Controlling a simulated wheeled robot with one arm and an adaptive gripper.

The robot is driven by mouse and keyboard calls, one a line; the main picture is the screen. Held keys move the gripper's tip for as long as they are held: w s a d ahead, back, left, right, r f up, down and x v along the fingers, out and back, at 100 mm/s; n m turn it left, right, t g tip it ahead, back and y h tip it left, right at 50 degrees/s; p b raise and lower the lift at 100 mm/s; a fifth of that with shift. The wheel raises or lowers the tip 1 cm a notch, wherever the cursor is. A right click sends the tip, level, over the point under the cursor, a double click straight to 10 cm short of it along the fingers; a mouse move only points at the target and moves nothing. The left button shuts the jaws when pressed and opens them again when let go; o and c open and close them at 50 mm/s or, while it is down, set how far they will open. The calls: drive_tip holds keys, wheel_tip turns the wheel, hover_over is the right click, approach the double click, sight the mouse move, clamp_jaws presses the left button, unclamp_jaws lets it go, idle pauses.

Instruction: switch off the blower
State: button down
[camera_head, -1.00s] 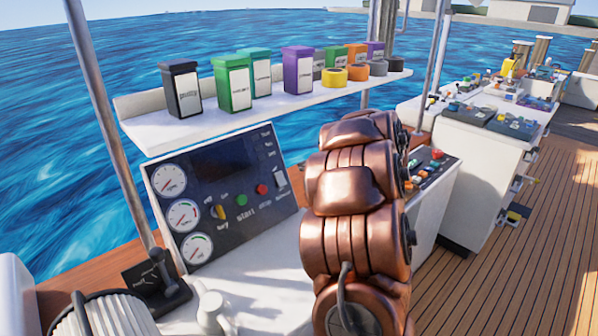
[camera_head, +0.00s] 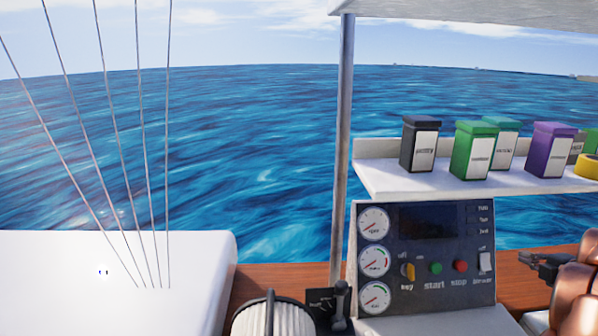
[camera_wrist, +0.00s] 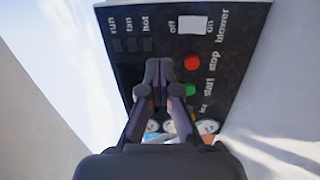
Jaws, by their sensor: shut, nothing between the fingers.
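The blower switch (camera_head: 485,262) is a white rocker at the right end of the dark control panel (camera_head: 440,290), with "off" above it and "blower" below. In the wrist view the white rocker (camera_wrist: 193,23) lies beyond my fingertips, between the words "off" and "on"; which side is pressed I cannot tell. My gripper (camera_head: 541,262) is at the right edge of the head view, to the right of the panel and apart from the switch. In the wrist view my gripper (camera_wrist: 160,72) is shut and empty, its fingers pointing toward the panel.
Beside the switch are a red stop button (camera_head: 460,266), a green start button (camera_head: 436,268) and a yellow key knob (camera_head: 408,271). A shelf (camera_head: 390,178) with bins overhangs the panel. A metal post (camera_head: 343,150) and a lever (camera_head: 340,300) stand at its left.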

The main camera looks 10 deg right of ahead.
wheel_tip(320, 180, up, 6)
drive_tip(key=w+a+m+g+h, duration=0.1)
drive_tip(key=w+m+g+h, duration=0.15)
drive_tip(key=m+h, duration=0.3)
drive_tip(key=s+a+m+g+h, duration=0.1)
drive_tip(key=s+a+m+g, duration=0.2)
drive_tip(key=a+m, duration=0.35)
drive_tip(key=s+a+f+m+g+y, duration=0.1)
drive_tip(key=s+a+f+g+y, duration=0.1)
drive_tip(key=s+a, duration=0.7)
drive_tip(key=s+a+f+m+g+y, duration=0.2)
drive_tip(key=s+a, duration=0.8)
drive_tip(key=a, duration=0.6)
drive_tip(key=s+a+f+m+g+y, duration=0.1)
drive_tip(key=s+a+f+g+y, duration=0.3)
drive_tip(key=s+a, duration=0.5)
drive_tip(key=a+f+g, duration=0.2)
drive_tip(key=a+f, duration=0.1)
drive_tip(key=a, duration=0.1)
drive_tip(key=shift+s+a+f+m, duration=0.25)
drive_tip(key=shift+s+a+m, duration=0.05)
drive_tip(key=shift+a, duration=0.05)
drive_tip(key=shift+y, duration=0.25)
